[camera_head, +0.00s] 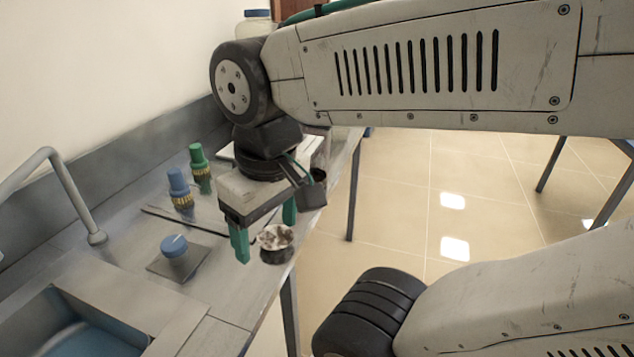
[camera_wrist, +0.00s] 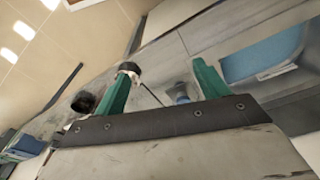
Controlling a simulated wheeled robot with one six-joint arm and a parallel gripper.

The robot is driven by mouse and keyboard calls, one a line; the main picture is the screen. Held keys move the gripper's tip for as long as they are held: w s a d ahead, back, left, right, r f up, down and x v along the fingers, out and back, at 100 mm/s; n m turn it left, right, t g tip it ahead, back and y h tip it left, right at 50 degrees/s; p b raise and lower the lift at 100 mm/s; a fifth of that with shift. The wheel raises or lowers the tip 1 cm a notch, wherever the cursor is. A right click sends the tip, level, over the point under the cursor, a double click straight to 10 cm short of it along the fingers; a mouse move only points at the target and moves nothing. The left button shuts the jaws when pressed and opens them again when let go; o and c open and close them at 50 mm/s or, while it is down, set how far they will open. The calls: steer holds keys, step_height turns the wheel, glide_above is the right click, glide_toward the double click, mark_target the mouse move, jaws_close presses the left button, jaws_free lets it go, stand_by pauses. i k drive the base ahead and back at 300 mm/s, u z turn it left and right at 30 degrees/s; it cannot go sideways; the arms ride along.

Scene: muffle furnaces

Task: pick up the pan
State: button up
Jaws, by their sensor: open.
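A small round vessel (camera_head: 276,241) with a whitish, brown-stained top and a dark lower side is near the front edge of the bench; it seems to be the pan. It also shows in the wrist view (camera_wrist: 129,69), close to the tip of the left finger, with a thin dark rod beside it. My gripper (camera_head: 264,228) points down over the bench, its two green fingers apart. In the wrist view my gripper (camera_wrist: 164,82) has nothing visible held between the fingers. I cannot tell whether a finger touches the vessel.
A blue knob (camera_head: 174,246) on a square plate, a blue-topped fitting (camera_head: 180,187) and a green-topped fitting (camera_head: 199,162) stand on the bench. A sink (camera_head: 82,325) with a curved tap (camera_head: 66,178) is at lower left. A dark object (camera_wrist: 85,102) shows in the wrist view.

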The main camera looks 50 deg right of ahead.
mark_target(318, 176)
steer(key=u, duration=1)
steer(key=k, duration=0.95)
steer(key=z, duration=1.65)
steer(key=i, duration=0.5)
steer(key=u, duration=0.05)
